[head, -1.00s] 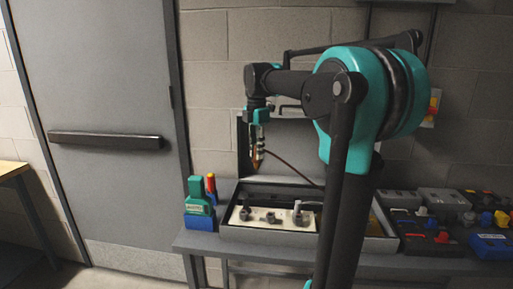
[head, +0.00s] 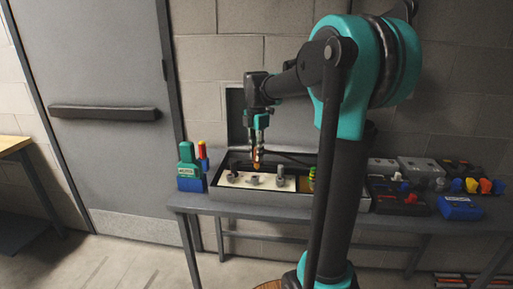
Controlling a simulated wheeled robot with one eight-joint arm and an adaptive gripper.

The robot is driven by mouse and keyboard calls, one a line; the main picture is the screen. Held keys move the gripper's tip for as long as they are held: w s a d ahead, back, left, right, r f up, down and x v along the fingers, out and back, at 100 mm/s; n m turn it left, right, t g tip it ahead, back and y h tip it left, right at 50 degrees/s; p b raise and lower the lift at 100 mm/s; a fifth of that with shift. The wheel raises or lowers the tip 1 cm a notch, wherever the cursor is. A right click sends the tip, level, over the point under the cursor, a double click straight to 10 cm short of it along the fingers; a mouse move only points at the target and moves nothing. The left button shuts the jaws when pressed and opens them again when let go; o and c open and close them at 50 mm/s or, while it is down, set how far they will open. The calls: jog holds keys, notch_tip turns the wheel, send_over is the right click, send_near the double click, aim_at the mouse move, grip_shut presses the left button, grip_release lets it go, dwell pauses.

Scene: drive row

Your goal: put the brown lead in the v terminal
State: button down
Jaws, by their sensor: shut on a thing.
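My gripper (head: 259,152) points down and is shut on the brown lead (head: 257,166), whose orange-brown end hangs below the fingers. The lead's dark cable trails off to the right behind my arm. The lead end is over the back middle of a pale terminal panel (head: 266,184) in an open grey case (head: 216,183). The panel has a dark post at left (head: 234,170), a low dark fitting in the middle (head: 256,180) and a grey post at right (head: 280,173). I cannot read which is the v terminal, nor tell whether the lead touches the panel.
A green and blue device (head: 188,167) and a red-and-yellow-topped item (head: 202,154) stand left of the case. Several grey and dark boxes with coloured knobs (head: 400,190) and a blue box (head: 460,207) fill the bench's right side.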

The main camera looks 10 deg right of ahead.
aim_at(256, 168)
jog(key=shift+f, duration=0.3)
jog(key=shift+f, duration=1.1)
jog(key=shift+f, duration=0.35)
jog(key=shift+f, duration=0.4)
jog(key=shift+f, duration=0.35)
jog(key=shift+f, duration=0.65)
jog(key=shift+f, duration=0.35)
